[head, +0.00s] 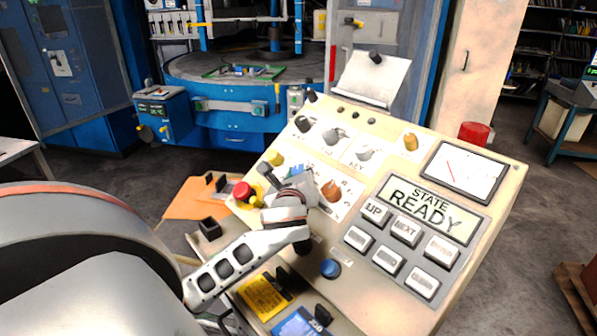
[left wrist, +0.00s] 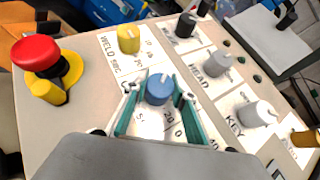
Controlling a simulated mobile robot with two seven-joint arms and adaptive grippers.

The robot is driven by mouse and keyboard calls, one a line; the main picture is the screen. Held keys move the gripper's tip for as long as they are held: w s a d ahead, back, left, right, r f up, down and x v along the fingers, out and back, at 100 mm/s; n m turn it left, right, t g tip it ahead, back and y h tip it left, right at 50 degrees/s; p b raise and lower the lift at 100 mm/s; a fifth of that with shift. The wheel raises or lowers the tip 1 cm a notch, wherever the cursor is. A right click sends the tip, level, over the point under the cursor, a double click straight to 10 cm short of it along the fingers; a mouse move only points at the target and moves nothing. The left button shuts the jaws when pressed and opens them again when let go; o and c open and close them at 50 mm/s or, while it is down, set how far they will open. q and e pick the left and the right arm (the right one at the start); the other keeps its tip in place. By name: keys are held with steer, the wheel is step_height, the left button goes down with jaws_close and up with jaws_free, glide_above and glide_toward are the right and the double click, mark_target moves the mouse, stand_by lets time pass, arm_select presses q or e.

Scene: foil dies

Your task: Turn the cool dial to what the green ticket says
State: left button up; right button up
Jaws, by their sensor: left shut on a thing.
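My left gripper (head: 296,180) is over the lower dial row of the sloped console (head: 470,140). In the left wrist view its two teal fingers (left wrist: 158,100) are shut on a blue dial (left wrist: 159,88), one on each side. The dial's scale shows partly beneath, with 20, 0 and 40 readable; its name is mostly hidden by the gripper, so I cannot read whether it says cool. Only a little blue shows there in the head view. I cannot make out a green ticket in either view. My right gripper is not in view.
A yellow dial (left wrist: 128,39) marked WELD SEC and a red mushroom button (left wrist: 35,52) sit beside the blue dial. Grey dials (left wrist: 216,64) stand behind. The console also bears a READY screen (head: 432,208), buttons and a blue button (head: 330,268). A yellow ticket (head: 262,297) lies lower left.

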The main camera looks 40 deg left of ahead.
arm_select(q)
steer(key=shift+r+n+g+y, duration=0.15)
steer(key=shift+n+g+y, duration=0.25)
steer(key=shift+n+g, duration=0.35)
steer(key=o, duration=1.1)
steer(key=v, duration=0.7)
steer(key=shift+s+d, duration=0.15)
steer(key=shift+s, duration=0.05)
